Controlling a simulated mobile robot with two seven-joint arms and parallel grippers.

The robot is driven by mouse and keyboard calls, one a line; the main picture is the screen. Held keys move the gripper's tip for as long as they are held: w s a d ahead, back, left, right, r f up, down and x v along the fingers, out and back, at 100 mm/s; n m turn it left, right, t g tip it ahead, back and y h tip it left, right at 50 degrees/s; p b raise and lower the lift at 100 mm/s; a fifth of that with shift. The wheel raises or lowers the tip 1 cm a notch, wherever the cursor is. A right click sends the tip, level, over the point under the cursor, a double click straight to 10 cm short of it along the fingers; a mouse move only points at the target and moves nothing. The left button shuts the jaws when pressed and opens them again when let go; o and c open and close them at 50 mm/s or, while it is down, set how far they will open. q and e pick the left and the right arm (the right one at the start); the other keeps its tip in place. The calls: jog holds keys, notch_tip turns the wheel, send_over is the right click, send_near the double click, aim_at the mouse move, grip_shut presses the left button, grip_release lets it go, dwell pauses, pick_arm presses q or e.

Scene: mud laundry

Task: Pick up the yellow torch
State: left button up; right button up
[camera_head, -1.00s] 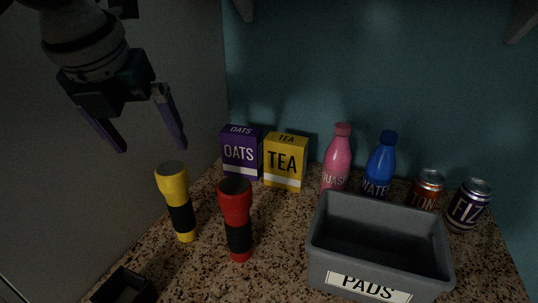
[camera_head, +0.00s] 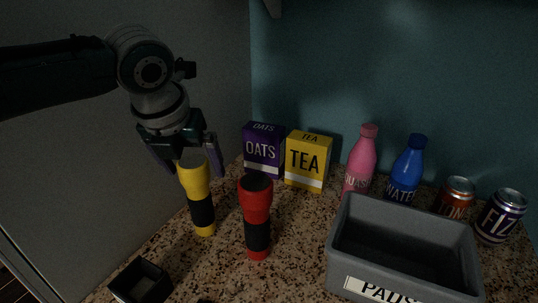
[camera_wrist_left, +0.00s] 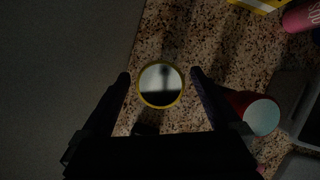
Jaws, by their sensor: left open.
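The yellow torch (camera_head: 201,213), with a black grip band, stands upright on the speckled counter, left of the red torch. My left gripper (camera_head: 190,168) is open and points down over it, with one finger on each side of the torch's head. In the left wrist view the round lens of the yellow torch (camera_wrist_left: 160,84) lies between the two open fingertips (camera_wrist_left: 160,77), with gaps on both sides. My right gripper is not in view.
A red torch (camera_head: 256,205) stands close on the right. A grey PADS bin (camera_head: 345,262) is at front right and a small black box (camera_head: 141,284) at front left. Behind are oats (camera_head: 263,150), tea (camera_head: 307,161), bottles and cans. A wall (camera_head: 120,165) is close on the left.

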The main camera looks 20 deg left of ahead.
pick_arm(q)
grip_shut()
dwell(0.8)
